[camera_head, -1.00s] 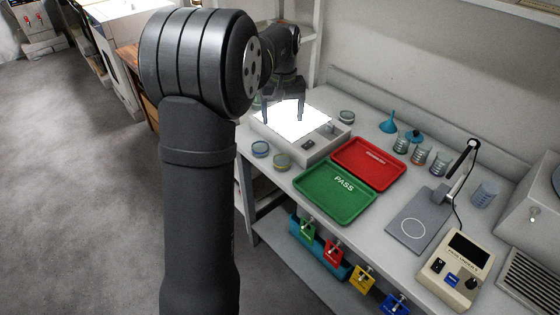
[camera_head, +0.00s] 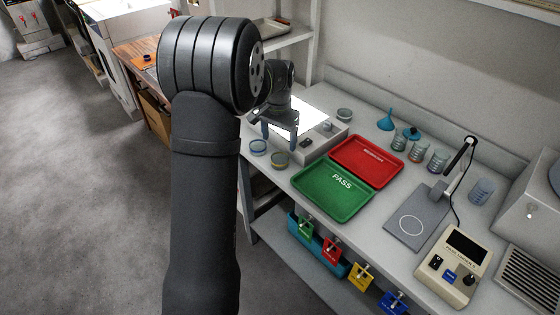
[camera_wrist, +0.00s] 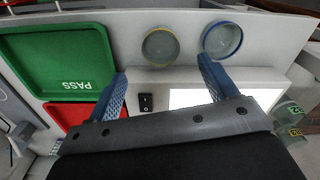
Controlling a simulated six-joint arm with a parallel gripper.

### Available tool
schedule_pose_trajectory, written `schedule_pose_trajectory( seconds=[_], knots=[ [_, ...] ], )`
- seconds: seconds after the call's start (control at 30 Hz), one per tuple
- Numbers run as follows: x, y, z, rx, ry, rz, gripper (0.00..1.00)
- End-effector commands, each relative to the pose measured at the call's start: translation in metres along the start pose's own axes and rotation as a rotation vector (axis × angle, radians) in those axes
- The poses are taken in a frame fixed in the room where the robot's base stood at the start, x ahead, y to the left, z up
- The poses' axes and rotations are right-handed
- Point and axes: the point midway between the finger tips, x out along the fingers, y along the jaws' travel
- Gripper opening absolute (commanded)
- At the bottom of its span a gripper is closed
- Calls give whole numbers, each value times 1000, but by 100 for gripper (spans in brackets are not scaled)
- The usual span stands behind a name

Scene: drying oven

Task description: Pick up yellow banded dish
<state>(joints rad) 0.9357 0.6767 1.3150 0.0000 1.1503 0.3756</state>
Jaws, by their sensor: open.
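The yellow banded dish (camera_head: 280,159) is a shallow round clear dish lying flat on the bench in front of the light box. In the wrist view the yellow banded dish (camera_wrist: 160,47) shows just beyond the fingertips, roughly centred between them. My gripper (camera_head: 279,134) is open and empty, fingers pointing down, above the front edge of the light box and behind the dish. In the wrist view my gripper (camera_wrist: 163,70) has its blue fingers wide apart. A blue banded dish (camera_head: 258,147) lies just left of the yellow one; it also shows in the wrist view (camera_wrist: 222,40).
The lit light box (camera_head: 312,151) stands behind the dishes. A green PASS tray (camera_head: 309,194) and a red tray (camera_head: 393,171) lie to the right. Another dish (camera_head: 344,115) is behind the light box.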

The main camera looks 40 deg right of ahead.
Motion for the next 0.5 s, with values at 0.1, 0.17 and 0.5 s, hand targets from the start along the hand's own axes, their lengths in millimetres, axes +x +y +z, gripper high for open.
schedule_pose_trajectory(
  seconds=[0.1,0.17,0.5],
  knots=[
    [21,0,0,0,-2,1,78],
    [27,0,0,0,-1,1,78],
    [61,1,0,-1,-3,1,78]
  ],
)
